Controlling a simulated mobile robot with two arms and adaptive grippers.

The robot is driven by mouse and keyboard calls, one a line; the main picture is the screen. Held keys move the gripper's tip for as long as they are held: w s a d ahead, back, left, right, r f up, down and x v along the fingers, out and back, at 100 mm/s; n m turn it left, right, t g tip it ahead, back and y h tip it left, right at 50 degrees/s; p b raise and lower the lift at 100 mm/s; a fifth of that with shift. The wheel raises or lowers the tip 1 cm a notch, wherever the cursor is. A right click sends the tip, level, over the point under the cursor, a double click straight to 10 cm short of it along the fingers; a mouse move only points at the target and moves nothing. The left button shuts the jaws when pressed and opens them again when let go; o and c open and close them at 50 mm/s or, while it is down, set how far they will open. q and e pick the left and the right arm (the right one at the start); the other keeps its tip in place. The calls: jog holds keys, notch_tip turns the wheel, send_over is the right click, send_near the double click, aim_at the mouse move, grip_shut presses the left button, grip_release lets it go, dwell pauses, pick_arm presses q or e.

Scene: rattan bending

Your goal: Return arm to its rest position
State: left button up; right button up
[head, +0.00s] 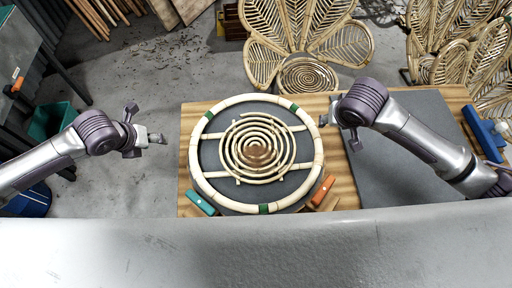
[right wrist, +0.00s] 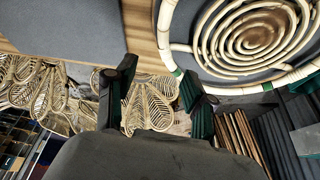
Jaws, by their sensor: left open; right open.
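My left gripper (head: 144,137) is open and empty over the floor, left of the wooden table (head: 188,120). My right arm comes in from the right, and its gripper (head: 338,122) is above the table, just right of the rattan ring (head: 196,163). The right gripper also shows in the right wrist view (right wrist: 158,88), its fingers apart with nothing between them. The ring, with a rattan spiral (head: 258,148) inside it, lies on a dark round board on the table. The ring shows in the right wrist view too (right wrist: 168,45).
A teal clamp (head: 201,203) and an orange clamp (head: 323,190) sit at the ring's lower edge. A dark mat (head: 400,170) covers the table's right part, with a blue tool (head: 484,135) at its edge. Rattan chairs (head: 300,35) stand behind. A green bin (head: 50,120) is at left.

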notch_tip(320, 180, up, 3)
jog(key=shift+r+p, duration=0.2)
jog(key=shift+p, duration=1.05)
jog(key=shift+d, duration=0.1)
jog(key=d, duration=0.2)
jog(key=s+d, duration=0.1)
jog(key=d, duration=0.2)
jog(key=shift+s+d+p, duration=0.2)
jog(key=shift+d+p, duration=0.15)
jog(key=shift+p, duration=0.05)
